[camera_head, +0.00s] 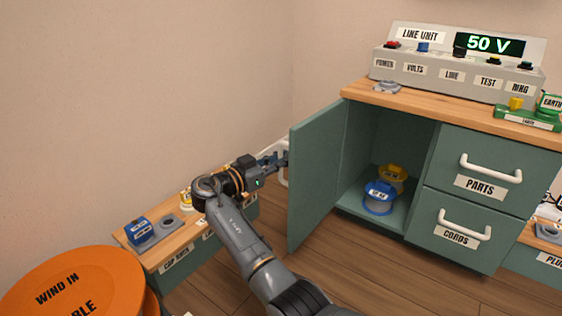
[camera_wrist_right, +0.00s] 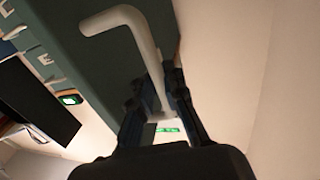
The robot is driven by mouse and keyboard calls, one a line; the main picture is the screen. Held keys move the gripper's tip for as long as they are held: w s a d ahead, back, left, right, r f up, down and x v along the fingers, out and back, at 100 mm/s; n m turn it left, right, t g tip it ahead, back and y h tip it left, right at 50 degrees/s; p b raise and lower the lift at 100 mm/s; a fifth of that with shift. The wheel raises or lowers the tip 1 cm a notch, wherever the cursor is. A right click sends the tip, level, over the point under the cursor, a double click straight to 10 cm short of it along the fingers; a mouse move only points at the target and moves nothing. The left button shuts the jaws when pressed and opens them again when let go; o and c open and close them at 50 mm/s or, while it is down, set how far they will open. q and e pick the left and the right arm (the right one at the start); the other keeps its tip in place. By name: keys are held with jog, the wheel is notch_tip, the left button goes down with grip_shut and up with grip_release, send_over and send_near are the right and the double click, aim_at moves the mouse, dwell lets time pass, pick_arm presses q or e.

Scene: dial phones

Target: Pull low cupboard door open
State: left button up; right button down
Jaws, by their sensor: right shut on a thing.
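The low cupboard door (camera_head: 318,176) is green and stands swung wide open to the left of its cupboard. The cupboard interior (camera_head: 385,150) shows, with a blue spool (camera_head: 380,197) and a yellow spool (camera_head: 393,173) on its floor. My right gripper (camera_head: 284,163) is at the outer face of the door, shut on its white handle (camera_head: 284,178). In the right wrist view the fingers (camera_wrist_right: 163,100) close around the white handle bar (camera_wrist_right: 145,45), which stands out from the green door panel (camera_wrist_right: 90,45). My left gripper does not show.
To the right are two drawers, PARTS (camera_head: 480,187) and CORDS (camera_head: 459,236). A LINE UNIT (camera_head: 455,75) stands on the wooden top. A low bench (camera_head: 180,247) with a blue block (camera_head: 139,230) is at left, behind an orange reel (camera_head: 75,285). Floor in front of the cupboard is clear.

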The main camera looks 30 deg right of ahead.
jog(key=shift+w+a+f, duration=0.1)
jog(key=shift+a, duration=0.2)
jog(key=c, duration=1.4)
grip_release()
jog(key=shift+a, duration=0.15)
jog(key=shift+d, duration=0.2)
jog(key=v, duration=0.7)
jog(key=shift+a, duration=0.3)
